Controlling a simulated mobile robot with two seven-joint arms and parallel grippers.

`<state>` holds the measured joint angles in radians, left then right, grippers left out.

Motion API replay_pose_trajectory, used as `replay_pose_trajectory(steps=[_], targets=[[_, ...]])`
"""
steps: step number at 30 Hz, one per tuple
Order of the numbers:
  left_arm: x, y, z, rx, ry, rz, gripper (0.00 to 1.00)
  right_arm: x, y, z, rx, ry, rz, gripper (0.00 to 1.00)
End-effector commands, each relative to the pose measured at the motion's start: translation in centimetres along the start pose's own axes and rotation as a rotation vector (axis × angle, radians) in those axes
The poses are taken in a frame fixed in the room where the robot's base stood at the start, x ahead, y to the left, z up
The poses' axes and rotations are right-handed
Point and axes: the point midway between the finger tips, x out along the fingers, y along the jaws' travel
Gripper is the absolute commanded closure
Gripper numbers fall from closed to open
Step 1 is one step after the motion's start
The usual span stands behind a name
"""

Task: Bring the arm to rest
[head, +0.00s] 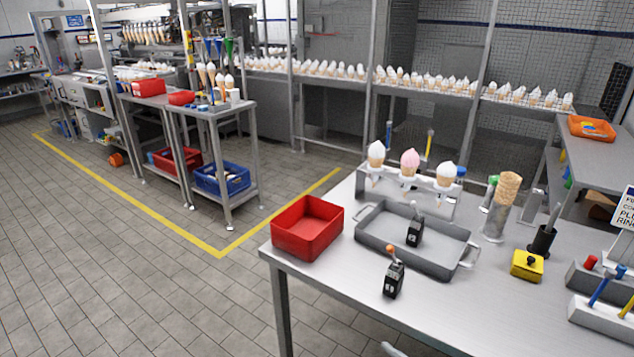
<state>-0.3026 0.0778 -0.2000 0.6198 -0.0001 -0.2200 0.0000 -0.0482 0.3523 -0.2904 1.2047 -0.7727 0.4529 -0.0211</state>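Neither of my grippers shows in the head view. A small pale rounded piece shows at the bottom edge, left of the table's front; I cannot tell what it is. On the steel table (460,310), one small black tool with an orange tip (393,279) stands in front of the grey tray. A second black tool with a grey tip (414,232) stands inside the grey tray (372,236). A steel rack (425,200) behind the tray holds a white cone (376,155), a pink cone (410,162) and another white cone (446,176).
An empty red bin (307,227) stands at the table's left corner. To the right are a steel holder with stacked cones (506,192), a black cup (542,240), a yellow box (527,265) and a grey tool block (600,318). Open tiled floor lies left.

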Motion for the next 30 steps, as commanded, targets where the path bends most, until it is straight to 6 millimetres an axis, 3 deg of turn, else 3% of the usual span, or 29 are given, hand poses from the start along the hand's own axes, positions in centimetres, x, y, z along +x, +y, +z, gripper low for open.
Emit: replay_pose_trajectory(steps=[1,3,6,9,15,18,22,30], targets=[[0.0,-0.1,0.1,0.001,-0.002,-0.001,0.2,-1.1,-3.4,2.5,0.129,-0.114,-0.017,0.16],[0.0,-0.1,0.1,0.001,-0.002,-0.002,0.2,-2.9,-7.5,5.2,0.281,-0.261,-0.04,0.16],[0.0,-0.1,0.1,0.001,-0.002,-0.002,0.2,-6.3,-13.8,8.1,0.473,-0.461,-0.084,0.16],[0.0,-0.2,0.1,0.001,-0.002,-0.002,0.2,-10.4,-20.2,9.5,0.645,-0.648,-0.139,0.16],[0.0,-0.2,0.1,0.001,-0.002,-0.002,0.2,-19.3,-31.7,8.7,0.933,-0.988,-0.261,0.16],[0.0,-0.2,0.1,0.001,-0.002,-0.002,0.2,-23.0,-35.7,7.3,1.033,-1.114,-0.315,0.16],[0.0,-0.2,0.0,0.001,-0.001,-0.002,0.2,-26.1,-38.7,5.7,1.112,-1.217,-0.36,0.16],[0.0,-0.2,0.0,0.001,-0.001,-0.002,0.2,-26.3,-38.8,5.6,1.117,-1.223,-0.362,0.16]])
